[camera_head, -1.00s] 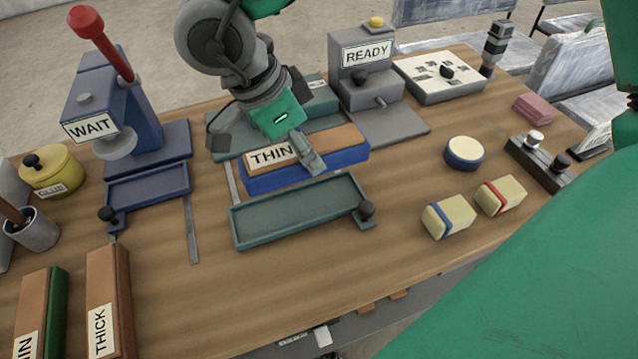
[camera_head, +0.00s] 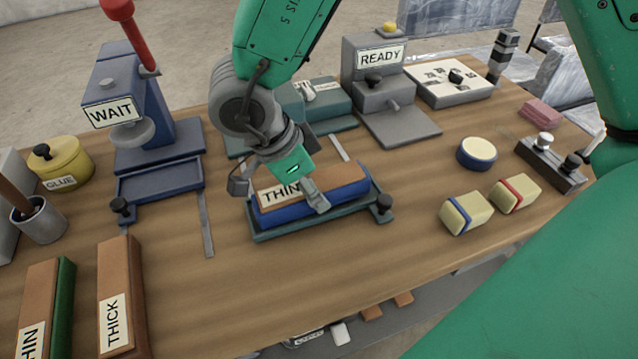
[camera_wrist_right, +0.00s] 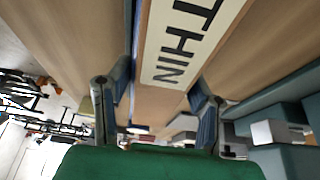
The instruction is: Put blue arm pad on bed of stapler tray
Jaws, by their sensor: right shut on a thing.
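The blue arm pad (camera_head: 345,193) has a blue base and a wood-coloured top with a THIN label. My right gripper (camera_head: 282,196) is shut across its left part. The pad is lined up lengthwise with the teal tray (camera_head: 300,232), over its bed and inside its outline. I cannot tell whether the pad's underside touches the bed. In the right wrist view the pad (camera_wrist_right: 165,45) runs between the two fingers, with its label facing the camera. My left gripper is not in view.
A teal stapler (camera_head: 318,98) stands behind the tray. The blue WAIT press (camera_head: 150,105) is at the left, the grey READY unit (camera_head: 385,85) at the back. THICK (camera_head: 120,290) and THIN blocks lie front left. Two cream blocks (camera_head: 466,213) sit right; the table front centre is clear.

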